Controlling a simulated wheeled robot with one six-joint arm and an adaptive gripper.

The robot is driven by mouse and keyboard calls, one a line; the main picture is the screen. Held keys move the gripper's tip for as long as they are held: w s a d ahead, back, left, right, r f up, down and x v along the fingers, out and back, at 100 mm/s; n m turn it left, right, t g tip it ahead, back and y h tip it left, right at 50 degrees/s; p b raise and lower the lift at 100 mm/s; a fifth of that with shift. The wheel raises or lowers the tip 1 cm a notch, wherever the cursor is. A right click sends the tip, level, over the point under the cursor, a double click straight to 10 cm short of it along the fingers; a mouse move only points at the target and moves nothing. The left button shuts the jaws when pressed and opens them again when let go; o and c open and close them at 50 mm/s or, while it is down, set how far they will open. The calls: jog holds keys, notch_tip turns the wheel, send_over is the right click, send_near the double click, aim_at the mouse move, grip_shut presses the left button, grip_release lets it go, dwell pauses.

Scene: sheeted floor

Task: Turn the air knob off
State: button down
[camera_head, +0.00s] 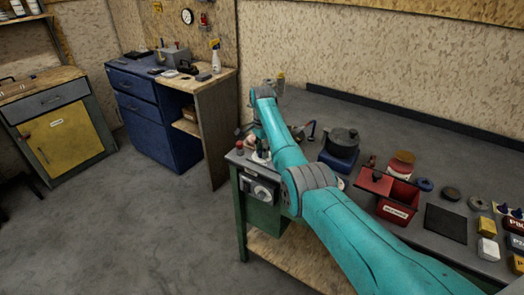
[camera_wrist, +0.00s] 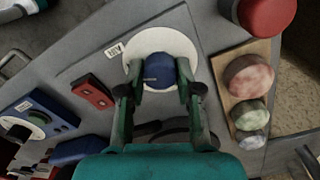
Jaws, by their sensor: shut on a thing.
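In the wrist view, a round dark blue knob (camera_wrist: 158,70) sits at the middle of a white disc (camera_wrist: 188,48) on a grey plate with a small label. I take it to be the air knob. My gripper (camera_wrist: 160,78) is shut on it, with one green finger on each side. A thin light mark shows on the knob's near side; which setting it points to cannot be told. In the head view my teal arm reaches over the bench's left end and hides most of the knob.
In the wrist view, a red switch block (camera_wrist: 93,91) lies left of the disc. In the head view, a dark pot (camera_head: 342,140) and a red bin (camera_head: 397,205) stand right of my arm.

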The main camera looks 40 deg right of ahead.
jog(key=n, duration=1.6)
jog(key=shift+n, duration=0.4)
jog(key=n, duration=0.6)
dwell(0.3)
jog(key=c, duration=0.8)
grip_release()
jog(key=shift+o, duration=0.2)
